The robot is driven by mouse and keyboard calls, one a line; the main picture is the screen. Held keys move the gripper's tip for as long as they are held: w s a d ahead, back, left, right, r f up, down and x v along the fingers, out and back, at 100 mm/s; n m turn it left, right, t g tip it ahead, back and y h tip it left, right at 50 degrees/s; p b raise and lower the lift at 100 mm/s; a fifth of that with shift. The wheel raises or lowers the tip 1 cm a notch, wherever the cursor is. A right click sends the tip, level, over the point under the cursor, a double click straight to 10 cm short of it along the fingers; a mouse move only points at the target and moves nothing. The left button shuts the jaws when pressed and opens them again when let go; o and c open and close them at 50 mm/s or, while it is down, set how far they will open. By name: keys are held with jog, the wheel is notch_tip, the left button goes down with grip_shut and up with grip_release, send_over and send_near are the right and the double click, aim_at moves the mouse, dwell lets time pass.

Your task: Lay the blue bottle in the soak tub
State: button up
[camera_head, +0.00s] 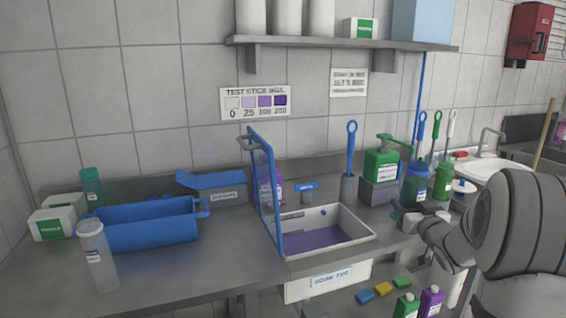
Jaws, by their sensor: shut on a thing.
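The blue bottle (414,187) stands upright at the right of the counter, near the green bottles. My gripper (404,216) is at its lower part, shut on it; the fingers are small and partly hidden by my wrist. The soak tub (352,236) is to the left of my gripper, a pale open tub set in the counter with purple liquid inside. Its front carries a label. A blue-framed clear panel (265,190) stands upright at its left side.
A green pump bottle (382,165) on a grey block and a blue brush in a grey holder (349,189) stand behind the tub. A green bottle (443,181) is beside the blue one. A blue bin (150,232) and clear bottle (98,257) are at left.

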jog(key=s+a+f+n+y+p, duration=0.1)
jog(key=s+a+f+y+p, duration=0.2)
jog(key=a+f, duration=0.45)
jog(key=s+a+f+n+y+p, duration=0.1)
jog(key=s+a+f+p, duration=0.3)
jog(key=a, duration=0.7)
jog(key=s+f+m+h+b, duration=0.1)
jog(key=s+f+m+h, duration=0.2)
jog(key=f+h, duration=0.55)
notch_tip(320, 180, up, 15)
jog(key=a+y+p, duration=0.1)
jog(key=y+p, duration=0.2)
jog(key=p, duration=1.3)
jog(key=shift+f+p, duration=0.15)
jog(key=shift+p, duration=0.25)
